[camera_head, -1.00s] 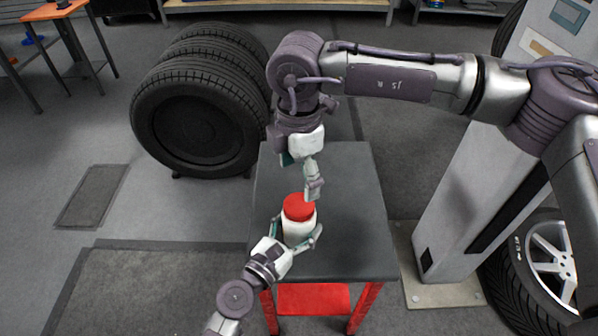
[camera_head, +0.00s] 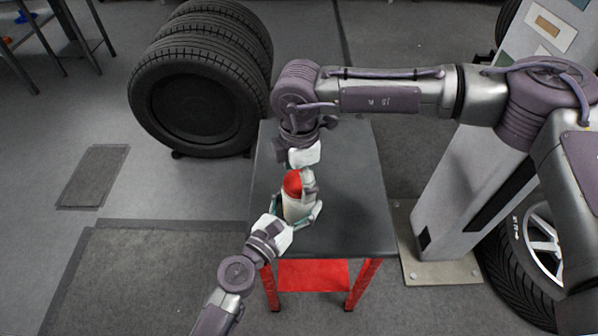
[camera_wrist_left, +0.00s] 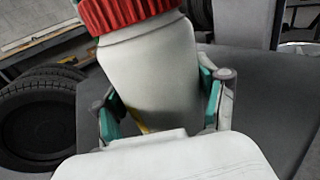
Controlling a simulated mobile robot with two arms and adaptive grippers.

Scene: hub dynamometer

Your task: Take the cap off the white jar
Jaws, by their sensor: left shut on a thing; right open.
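The white jar (camera_head: 296,208) with its red cap (camera_head: 291,184) is over the grey top of a small red-legged table (camera_head: 350,215). My left gripper (camera_head: 298,217) is shut around the jar's body, one finger on each side. In the left wrist view the jar (camera_wrist_left: 150,75) fills the middle, with the ribbed red cap (camera_wrist_left: 125,12) on its top, cut off by the frame edge. My right gripper (camera_head: 302,181) is open and points down at the cap, with a finger along its right side. Its other finger is hidden. I cannot tell whether it touches the cap.
A row of black tires (camera_head: 200,85) stands behind and left of the table. A grey post (camera_head: 465,190) and a wheel (camera_head: 540,255) are on the right. A floor mat (camera_head: 150,275) lies at front left. The rest of the tabletop looks clear.

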